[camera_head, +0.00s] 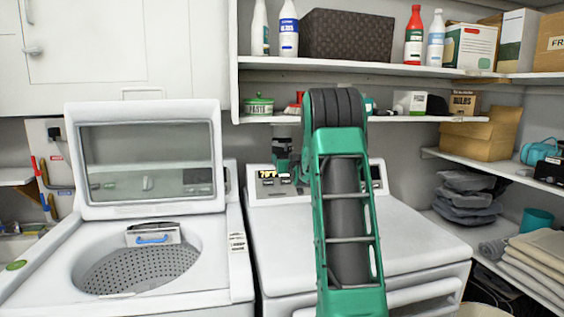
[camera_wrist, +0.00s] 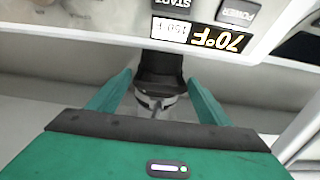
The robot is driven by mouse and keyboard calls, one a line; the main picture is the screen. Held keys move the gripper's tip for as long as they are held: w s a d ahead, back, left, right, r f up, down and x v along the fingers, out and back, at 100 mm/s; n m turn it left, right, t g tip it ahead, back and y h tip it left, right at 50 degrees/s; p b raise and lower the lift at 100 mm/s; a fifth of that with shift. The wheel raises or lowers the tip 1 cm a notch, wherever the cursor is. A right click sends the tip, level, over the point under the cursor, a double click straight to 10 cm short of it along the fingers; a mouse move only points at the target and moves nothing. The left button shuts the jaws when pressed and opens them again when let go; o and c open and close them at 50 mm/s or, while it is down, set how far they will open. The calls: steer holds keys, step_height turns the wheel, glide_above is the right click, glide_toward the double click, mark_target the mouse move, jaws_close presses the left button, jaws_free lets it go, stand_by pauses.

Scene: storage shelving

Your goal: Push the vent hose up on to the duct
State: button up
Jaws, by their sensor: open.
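In the wrist view, which shows the dryer lettering upside down, my gripper (camera_wrist: 160,78) is open, with one teal finger on each side. Between and beyond the fingers is a dark rounded part (camera_wrist: 158,64) with a pale grey, ring-like piece at its lower end. It looks like the vent hose or its duct fitting, but I cannot tell which. It is behind the dryer's control panel (camera_wrist: 95,17). I cannot tell whether the fingers touch it.
The dryer (camera_head: 405,235) stands right of an open-lidded washer (camera_head: 235,262). A low shelf (camera_head: 262,118) with cans and boxes runs above the panel, below a higher shelf (camera_head: 345,67) with bottles. Shelves with folded cloth (camera_head: 540,262) stand at the right. The dryer top is clear.

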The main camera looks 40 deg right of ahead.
mark_target(286, 150)
steer(key=shift+w+d, duration=0.1)
steer(key=shift+w, duration=0.05)
steer(key=shift+c, duration=0.2)
steer(key=c, duration=1.2)
steer(key=shift+r, duration=1.55)
steer(key=o, duration=1.2)
steer(key=shift+o, duration=0.2)
